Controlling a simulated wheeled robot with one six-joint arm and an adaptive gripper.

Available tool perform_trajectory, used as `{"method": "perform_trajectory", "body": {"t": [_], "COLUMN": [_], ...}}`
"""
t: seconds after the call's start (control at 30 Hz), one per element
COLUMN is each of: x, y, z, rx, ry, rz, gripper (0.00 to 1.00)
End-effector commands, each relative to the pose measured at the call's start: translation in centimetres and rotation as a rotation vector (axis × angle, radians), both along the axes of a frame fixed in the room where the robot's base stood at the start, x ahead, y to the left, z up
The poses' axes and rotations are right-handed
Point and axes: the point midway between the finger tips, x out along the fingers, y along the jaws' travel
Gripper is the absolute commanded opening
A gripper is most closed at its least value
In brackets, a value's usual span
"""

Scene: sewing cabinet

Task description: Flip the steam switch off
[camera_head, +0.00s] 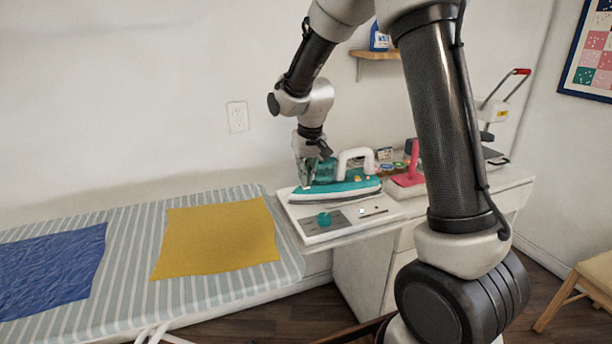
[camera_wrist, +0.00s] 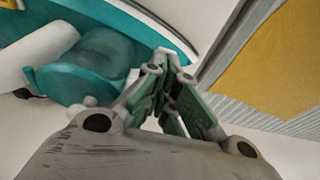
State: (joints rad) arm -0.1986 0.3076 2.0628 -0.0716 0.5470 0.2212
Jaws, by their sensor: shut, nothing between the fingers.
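A teal and white iron (camera_head: 340,189) rests on a white station (camera_head: 300,222) beside the ironing board. The station's grey front panel bears a teal knob (camera_head: 324,219) and small controls (camera_head: 368,211); they are too small to tell which is the steam switch or its position. My gripper (camera_head: 304,178) is shut and empty, pointing down at the iron's left end. In the wrist view my gripper's closed green fingertips (camera_wrist: 168,58) lie over the edge of the teal iron (camera_wrist: 125,22); I cannot tell whether they touch it. The panel does not show clearly in the wrist view.
A yellow cloth (camera_head: 218,238) and a blue cloth (camera_head: 52,268) lie on the striped board (camera_head: 140,225). A pink object (camera_head: 410,172) and small packets stand right of the iron, on the cabinet. My arm covers part of the cabinet. A stool (camera_head: 585,285) stands at right.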

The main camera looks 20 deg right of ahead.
Motion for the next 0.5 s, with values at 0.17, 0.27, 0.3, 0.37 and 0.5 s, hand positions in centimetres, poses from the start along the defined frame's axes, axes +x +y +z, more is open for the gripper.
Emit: {"method": "perform_trajectory", "body": {"t": [0.17,0.27,0.3,0.37,0.5], "x": [0.76,0.82,0.81,0.81,0.81], "y": [0.02,0.02,0.02,0.02,0.02], "z": [0.04,0.06,0.05,0.05,0.19], "rx": [0.000,0.000,0.000,0.000,0.000], "ry": [-0.001,-0.001,-0.001,-0.001,-0.002], "rz": [0.000,0.000,0.000,0.000,0.000], "gripper": [0.00,0.00,0.00,0.00,0.00]}}
